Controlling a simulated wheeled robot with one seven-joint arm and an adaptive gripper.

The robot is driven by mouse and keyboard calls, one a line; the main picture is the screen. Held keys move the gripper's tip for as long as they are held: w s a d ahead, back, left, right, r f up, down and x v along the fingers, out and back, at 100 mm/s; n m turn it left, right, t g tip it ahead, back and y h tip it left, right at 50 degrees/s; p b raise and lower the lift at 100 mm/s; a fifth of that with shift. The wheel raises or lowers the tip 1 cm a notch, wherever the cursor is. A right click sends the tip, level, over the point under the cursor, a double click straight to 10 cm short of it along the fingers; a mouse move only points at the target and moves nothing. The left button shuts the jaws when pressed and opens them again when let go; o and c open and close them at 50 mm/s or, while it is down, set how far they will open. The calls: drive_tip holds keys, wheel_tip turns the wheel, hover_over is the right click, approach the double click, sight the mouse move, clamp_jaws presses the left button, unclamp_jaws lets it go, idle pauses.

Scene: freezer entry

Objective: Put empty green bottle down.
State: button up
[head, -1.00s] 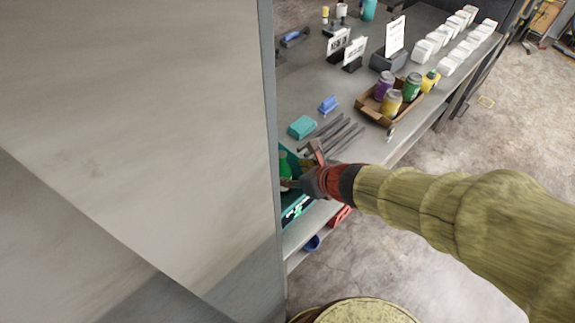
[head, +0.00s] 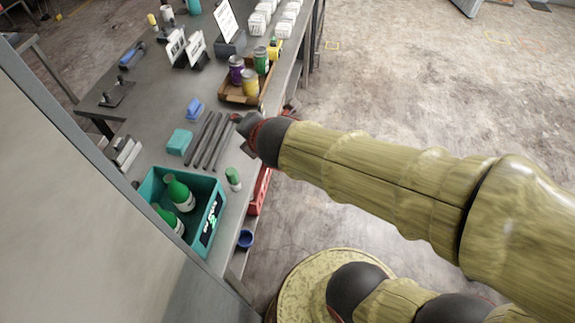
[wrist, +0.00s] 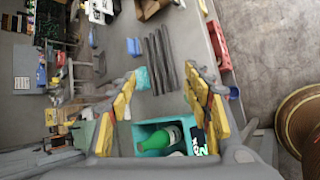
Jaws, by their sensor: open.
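A teal crate (head: 212,200) stands on the grey bench at the lower left of the head view, and its rim (wrist: 141,129) shows in the wrist view. Two green bottles with white labels lie tilted inside, one upper (head: 180,191) and one lower (head: 168,217). In the wrist view one green bottle (wrist: 171,136) shows clearly in the crate. I cannot tell which bottle is empty. My gripper (wrist: 161,76) is open with nothing between its yellow-padded fingers. In the head view, my gripper (head: 249,128) is above the bench by the dark bars, partly hidden by my wrist, apart from the crate.
A small green-capped white container (head: 233,178) stands right of the crate. Dark bars (head: 207,140), a teal block (head: 179,142) and a blue item (head: 194,108) lie beyond it. A cardboard tray (head: 236,94) holds several jars. A red bin (head: 260,190) sits below the bench edge.

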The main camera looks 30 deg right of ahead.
drive_tip(key=s+d+r+m+g+h, duration=0.1)
drive_tip(key=s+d+m, duration=0.25)
drive_tip(key=m, duration=0.35)
drive_tip(key=s+d+r+m+g, duration=0.1)
drive_tip(key=s+d+r+m, duration=0.1)
drive_tip(key=s+m, duration=0.3)
drive_tip(key=s+a+m+g+y, duration=0.1)
drive_tip(key=s+a+m+g, duration=0.1)
drive_tip(key=s+m, duration=0.5)
drive_tip(key=a+m, duration=0.1)
drive_tip(key=m, duration=0.3)
drive_tip(key=shift+s+a+r+y, duration=0.15)
drive_tip(key=shift+s+a+y, duration=0.1)
drive_tip(key=shift+s+y, duration=0.1)
